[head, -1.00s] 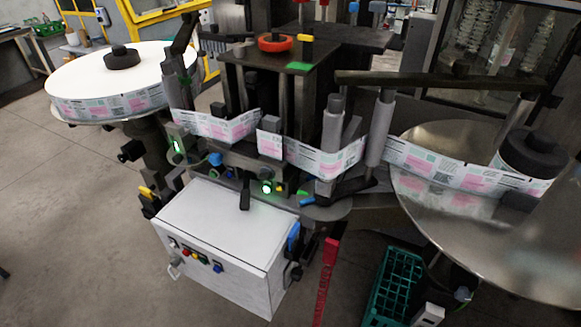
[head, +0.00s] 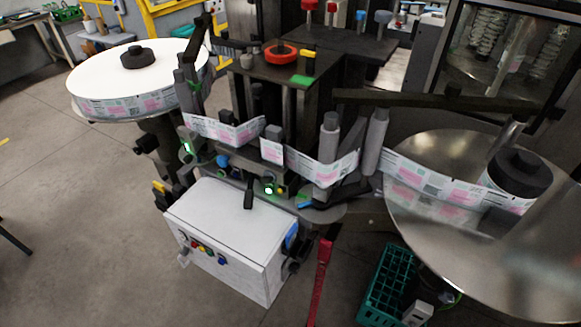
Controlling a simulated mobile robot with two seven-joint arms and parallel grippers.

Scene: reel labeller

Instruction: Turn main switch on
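A white control box (head: 232,235) stands low in front of the labelling machine. Its front face has a row of small controls (head: 207,249) in black, red, yellow and blue. A black knob-like part (head: 291,265) sticks out on its right side. I cannot tell which control is the main switch or how it is set. Small green lights (head: 269,190) glow on the machine above the box. My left gripper is not in view.
A white label reel (head: 95,72) stands at the left and a large metal disc (head: 425,250) at the right. A green crate (head: 385,285) and a red upright bar (head: 321,280) are right of the box. The floor left of the box is clear.

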